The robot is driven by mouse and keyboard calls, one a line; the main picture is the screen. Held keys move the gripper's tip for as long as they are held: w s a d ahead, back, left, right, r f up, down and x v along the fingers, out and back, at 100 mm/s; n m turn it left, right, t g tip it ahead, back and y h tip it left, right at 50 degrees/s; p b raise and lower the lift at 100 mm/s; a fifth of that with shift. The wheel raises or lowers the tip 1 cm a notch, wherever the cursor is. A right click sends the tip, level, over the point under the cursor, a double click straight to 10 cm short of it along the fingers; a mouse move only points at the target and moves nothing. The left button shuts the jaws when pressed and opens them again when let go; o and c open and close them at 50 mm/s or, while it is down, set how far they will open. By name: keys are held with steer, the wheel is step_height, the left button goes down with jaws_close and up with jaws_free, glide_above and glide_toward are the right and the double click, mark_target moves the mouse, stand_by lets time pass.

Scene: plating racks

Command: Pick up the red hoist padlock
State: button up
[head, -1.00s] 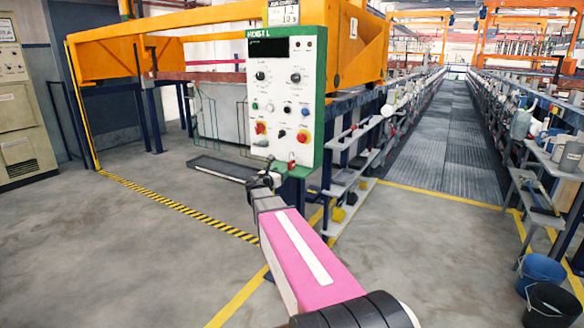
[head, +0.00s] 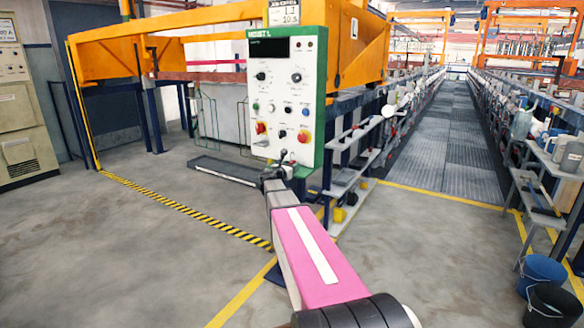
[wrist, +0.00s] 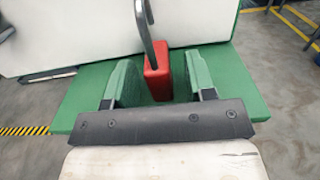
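The red hoist padlock (wrist: 158,78) shows in the wrist view, its grey shackle (wrist: 146,28) rising above the red body. It hangs at the lower edge of the green-framed hoist control panel (head: 262,95). My gripper (wrist: 160,84) is open, with one green finger pad on each side of the padlock body. A gap shows between the padlock and the right pad; the left pad is very close to it, and I cannot tell whether they touch.
The panel face holds several knobs and red buttons just above my gripper. A grey shelf rack (head: 350,180) stands close on the right. A grey tray (head: 222,170) lies behind on the left. Open concrete floor (head: 130,250) lies to the left.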

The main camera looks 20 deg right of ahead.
jaws_close()
